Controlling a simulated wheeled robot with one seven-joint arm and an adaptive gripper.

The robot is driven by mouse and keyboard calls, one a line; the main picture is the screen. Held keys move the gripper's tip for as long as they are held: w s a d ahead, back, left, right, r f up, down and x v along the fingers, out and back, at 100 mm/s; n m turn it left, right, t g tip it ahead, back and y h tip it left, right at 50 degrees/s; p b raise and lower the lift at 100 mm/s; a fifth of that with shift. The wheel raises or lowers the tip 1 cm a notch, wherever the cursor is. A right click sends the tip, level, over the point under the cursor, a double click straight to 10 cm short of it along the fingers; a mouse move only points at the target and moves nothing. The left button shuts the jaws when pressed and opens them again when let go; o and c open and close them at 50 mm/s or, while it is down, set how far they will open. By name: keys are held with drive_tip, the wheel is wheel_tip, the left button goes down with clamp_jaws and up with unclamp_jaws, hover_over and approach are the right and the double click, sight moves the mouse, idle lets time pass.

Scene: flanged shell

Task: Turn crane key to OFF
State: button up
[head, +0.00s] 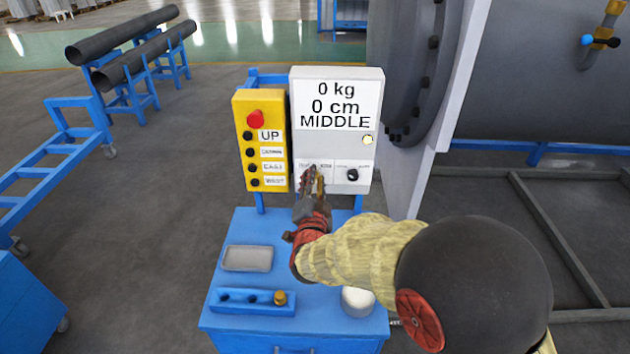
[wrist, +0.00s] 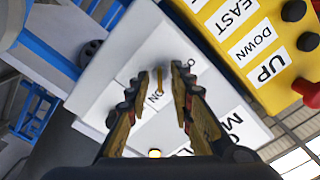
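The white crane control box (head: 337,88) stands upright behind the blue stand, with a display reading 0 kg, 0 cm, MIDDLE. My gripper (head: 314,177) is in front of the lower left of its panel and hides that part in the head view. In the wrist view, a narrow brass-coloured piece, apparently the crane key (wrist: 158,79), sticks out of the white panel beside an ON label. My gripper (wrist: 155,76) has its two fingers apart, one on each side of the key. Gaps show between the key and both fingers.
A black knob (head: 352,175) sits right of the gripper on the panel. A yellow button box (head: 262,140) with a red button adjoins on the left. The blue stand (head: 245,338) holds a grey tray (head: 247,258), a blue holder (head: 228,302) and a white round container (head: 357,301).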

drive_tip(key=shift+c, duration=0.6)
drive_tip(key=c, duration=0.4)
clamp_jaws()
drive_tip(key=shift+n, duration=0.3)
drive_tip(key=n+p, duration=0.6)
drive_tip(key=n, duration=1.1)
drive_tip(key=shift+a, duration=0.15)
